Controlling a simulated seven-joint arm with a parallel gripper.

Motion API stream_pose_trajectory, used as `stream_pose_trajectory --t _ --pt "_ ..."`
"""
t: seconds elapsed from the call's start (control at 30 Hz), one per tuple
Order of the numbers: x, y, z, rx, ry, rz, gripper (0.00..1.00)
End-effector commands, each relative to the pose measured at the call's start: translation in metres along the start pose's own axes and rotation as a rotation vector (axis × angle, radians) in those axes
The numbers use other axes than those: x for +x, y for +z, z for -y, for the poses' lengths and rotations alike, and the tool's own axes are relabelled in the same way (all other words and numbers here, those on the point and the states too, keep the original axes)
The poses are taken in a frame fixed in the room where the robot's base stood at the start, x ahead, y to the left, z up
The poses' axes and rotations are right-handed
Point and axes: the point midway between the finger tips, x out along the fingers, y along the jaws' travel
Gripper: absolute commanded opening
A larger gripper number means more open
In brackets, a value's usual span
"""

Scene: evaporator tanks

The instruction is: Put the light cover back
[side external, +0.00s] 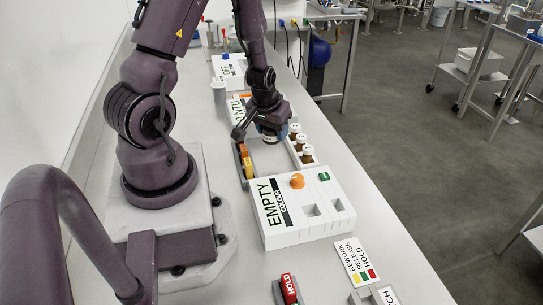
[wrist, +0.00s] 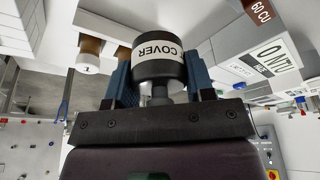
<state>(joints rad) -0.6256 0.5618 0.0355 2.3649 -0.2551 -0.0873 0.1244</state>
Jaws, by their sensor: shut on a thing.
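My gripper (wrist: 158,80) is shut on the light cover (wrist: 158,62), a dark round piece with a white band reading COVER, held between two blue fingers in the wrist view. In the side external view my gripper (side external: 270,132) is low over the bench, between the EMPTY COLOUR box and the NTU box. The cover is hard to make out there. The white EMPTY COLOUR box (side external: 285,232) has an orange knob (side external: 297,181), a green piece and two square openings on top. The white NTU box (side external: 237,108) stands behind, partly hidden by my arm.
Several brown bottles with white caps (side external: 306,155) stand in a rack right of my gripper. A narrow tray with yellow and orange pieces (side external: 247,165) lies to its left. A red HOLD block (side external: 289,289) and a REWORK RELEASE HOLD sign (side external: 356,261) are at the front.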

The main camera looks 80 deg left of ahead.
Motion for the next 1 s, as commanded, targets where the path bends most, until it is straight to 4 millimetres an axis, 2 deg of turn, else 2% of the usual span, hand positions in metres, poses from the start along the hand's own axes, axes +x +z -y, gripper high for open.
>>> stream_pose_trajectory --t 0.1,0.53,0.97,1.0 --pt "0.019 0.007 0.001 -0.007 -0.001 0.008 0.22" --pt "0.063 0.02 0.001 -0.004 0.0 0.006 0.22" --pt "0.07 0.022 0.0 -0.003 0.0 0.004 0.22" --pt "0.071 0.022 0.0 -0.003 0.0 0.004 0.51"
